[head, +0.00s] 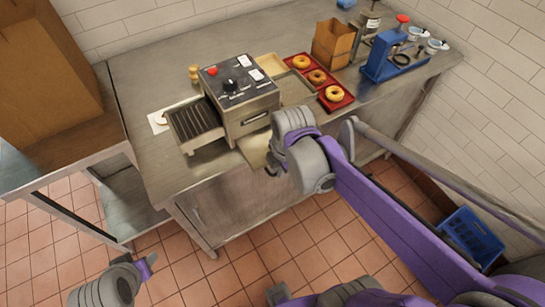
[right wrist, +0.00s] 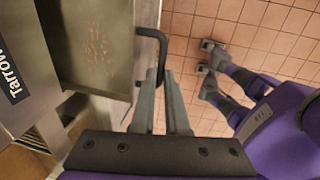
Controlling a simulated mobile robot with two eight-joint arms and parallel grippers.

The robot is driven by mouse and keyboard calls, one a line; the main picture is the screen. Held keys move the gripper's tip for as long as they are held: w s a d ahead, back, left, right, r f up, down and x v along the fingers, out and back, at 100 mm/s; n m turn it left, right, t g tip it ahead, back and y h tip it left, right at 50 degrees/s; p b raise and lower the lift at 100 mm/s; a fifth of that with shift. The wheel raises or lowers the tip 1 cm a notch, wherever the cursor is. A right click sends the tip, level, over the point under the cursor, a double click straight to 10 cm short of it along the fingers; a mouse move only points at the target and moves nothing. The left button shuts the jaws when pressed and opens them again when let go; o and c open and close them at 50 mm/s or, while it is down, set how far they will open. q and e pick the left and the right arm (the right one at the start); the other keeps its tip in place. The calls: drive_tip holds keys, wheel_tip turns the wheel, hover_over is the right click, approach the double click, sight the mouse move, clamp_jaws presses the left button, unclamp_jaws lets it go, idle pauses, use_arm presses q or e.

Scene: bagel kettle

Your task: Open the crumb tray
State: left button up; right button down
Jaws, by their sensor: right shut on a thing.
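The steel toaster machine (head: 238,100) with a red knob stands on the counter. Its crumb tray (head: 254,150) sticks out from the front, low down, partly hidden by my right arm. In the right wrist view the tray (right wrist: 92,40) shows brown crumbs on its flat floor. Its black bar handle (right wrist: 164,42) runs along the tray's outer edge. My right gripper (head: 272,169) is shut on this handle; its fingers (right wrist: 163,78) meet the handle's lower part. My left gripper (head: 149,262) is empty, away from the counter over the floor; its fingers (right wrist: 206,57) are apart.
A slatted conveyor (head: 194,122) extends from the toaster's left side. A red tray (head: 340,104) of bagels, a cardboard box (head: 333,44) and a blue stand (head: 394,62) are to the right. A blue crate (head: 472,237) is on the floor. Floor before the counter is clear.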

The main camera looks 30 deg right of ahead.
drive_tip(key=shift+s, duration=0.55)
drive_tip(key=c, duration=1)
unclamp_jaws()
drive_tip(key=shift+w, duration=0.15)
use_arm(q)
drive_tip(key=shift+s, duration=0.25)
use_arm(e)
drive_tip(key=shift+o, duration=0.4)
use_arm(q)
drive_tip(key=shift+w+r+p, duration=0.3)
drive_tip(key=shift+r+p, duration=0.2)
drive_tip(key=shift+r, duration=0.25)
use_arm(e)
wheel_tip(320, 180, up, 11)
drive_tip(key=s, duration=0.2)
drive_tip(key=shift+f, duration=0.15)
drive_tip(key=s+a+f+m+t, duration=0.2)
drive_tip(key=f+m, duration=0.3)
drive_tip(key=m, duration=0.4)
drive_tip(key=s+a+f+m+t, duration=0.1)
drive_tip(key=f+m, duration=0.3)
drive_tip(key=m, duration=0.5)
drive_tip(key=shift+s+a+f+m+t, duration=0.3)
drive_tip(key=shift+s+a+f+t, duration=0.1)
drive_tip(key=shift+a, duration=0.1)
